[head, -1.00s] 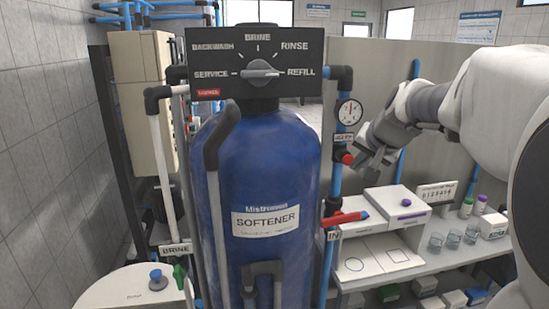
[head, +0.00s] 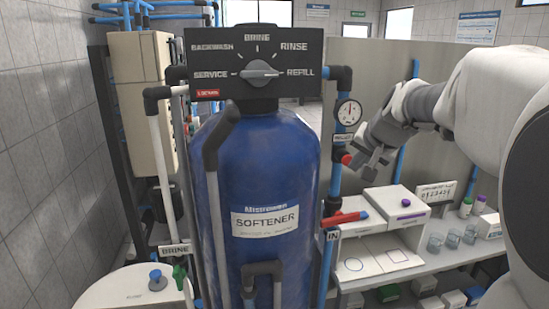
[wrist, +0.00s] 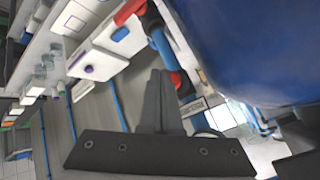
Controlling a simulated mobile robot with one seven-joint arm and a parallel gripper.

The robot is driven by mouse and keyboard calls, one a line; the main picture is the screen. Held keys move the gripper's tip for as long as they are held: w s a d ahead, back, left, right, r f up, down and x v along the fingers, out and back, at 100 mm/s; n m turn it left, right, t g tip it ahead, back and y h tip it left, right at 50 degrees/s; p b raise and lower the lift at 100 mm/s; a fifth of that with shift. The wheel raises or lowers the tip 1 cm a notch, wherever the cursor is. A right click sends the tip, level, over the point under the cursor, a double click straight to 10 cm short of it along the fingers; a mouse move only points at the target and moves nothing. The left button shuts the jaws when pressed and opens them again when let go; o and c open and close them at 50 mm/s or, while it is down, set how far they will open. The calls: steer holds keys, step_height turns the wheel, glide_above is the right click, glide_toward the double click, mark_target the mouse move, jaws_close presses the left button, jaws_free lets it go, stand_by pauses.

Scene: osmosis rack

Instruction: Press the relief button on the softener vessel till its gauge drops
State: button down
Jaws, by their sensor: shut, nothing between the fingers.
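The blue softener vessel (head: 262,175) stands upright in the middle of the head view, and its blue side fills the upper right of the wrist view (wrist: 265,45). The round white gauge (head: 348,112) is on the pipe to its right; its needle points roughly upward, too small to read. The red relief button (head: 346,159) is below the gauge and a small label. My gripper (head: 362,170) is shut and empty, just right of the button. In the wrist view the shut fingers (wrist: 160,76) are beside the red button (wrist: 176,79); I cannot tell whether they touch.
A red-handled valve (head: 345,218) is on the same pipe, below the button. A bench (head: 440,255) with a white box (head: 385,207) and glass beakers stands at the right. A mode dial (head: 262,72) sits atop the vessel. A brine tank (head: 120,290) is at lower left.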

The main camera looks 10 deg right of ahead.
steer(key=shift+w, duration=0.65)
stand_by(0.7)
steer(key=shift+s, duration=0.15)
stand_by(0.9)
steer(key=shift+s+b, duration=0.35)
steer(key=shift+s, duration=0.45)
